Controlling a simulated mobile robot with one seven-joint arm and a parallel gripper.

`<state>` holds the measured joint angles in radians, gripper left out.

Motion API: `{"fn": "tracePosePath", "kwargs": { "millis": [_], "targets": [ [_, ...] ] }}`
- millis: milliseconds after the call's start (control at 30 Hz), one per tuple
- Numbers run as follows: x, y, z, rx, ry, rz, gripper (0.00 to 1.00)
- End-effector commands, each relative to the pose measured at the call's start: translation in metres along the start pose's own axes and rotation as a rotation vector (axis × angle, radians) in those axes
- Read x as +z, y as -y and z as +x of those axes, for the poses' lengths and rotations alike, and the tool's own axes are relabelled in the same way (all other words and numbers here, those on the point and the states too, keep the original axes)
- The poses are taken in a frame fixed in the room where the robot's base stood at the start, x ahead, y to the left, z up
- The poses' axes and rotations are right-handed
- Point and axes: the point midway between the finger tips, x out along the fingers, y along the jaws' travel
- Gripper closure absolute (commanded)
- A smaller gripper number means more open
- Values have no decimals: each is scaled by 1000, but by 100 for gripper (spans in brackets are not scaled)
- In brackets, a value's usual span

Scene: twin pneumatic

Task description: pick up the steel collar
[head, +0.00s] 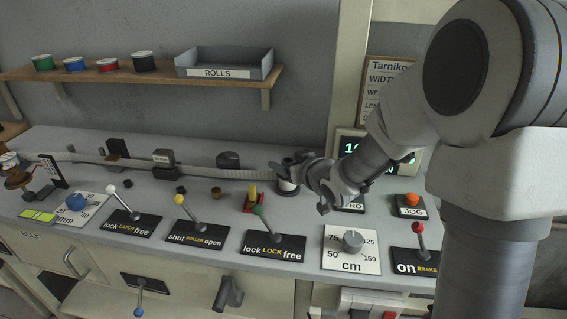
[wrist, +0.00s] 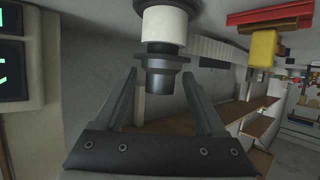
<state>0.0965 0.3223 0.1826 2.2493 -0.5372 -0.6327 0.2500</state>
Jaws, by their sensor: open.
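The steel collar (wrist: 164,65) appears to be the dark grey flanged ring at the end of a white roll (wrist: 164,27) in the wrist view. In the head view the white roll (head: 287,186) stands on the bench under my gripper, and the collar is mostly hidden by the fingers. My gripper (wrist: 160,78) is open. Its two fingers stand left and right of the collar in the wrist view, with a gap on each side. I cannot tell how deep the collar lies between the fingertips. In the head view my gripper (head: 290,164) is just above the roll.
A red and yellow part (head: 252,199) stands close left of the roll. Levers such as the green-knobbed one (head: 265,225) rise along the bench front. A grey strip (head: 195,170) runs behind. The lit display (head: 357,149) stands at the back right. A shelf (head: 110,73) is above left.

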Motion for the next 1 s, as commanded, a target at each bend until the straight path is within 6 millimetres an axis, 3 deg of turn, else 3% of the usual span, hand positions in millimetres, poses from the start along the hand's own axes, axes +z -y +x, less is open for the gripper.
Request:
{"fn": "tracePosePath", "kwargs": {
  "millis": [233,633,1000],
  "targets": [
    [0,0,0,0,0,0,27],
    [0,0,0,0,0,0,99],
    [-1,0,0,0,-1,0,100]
  ]
}}
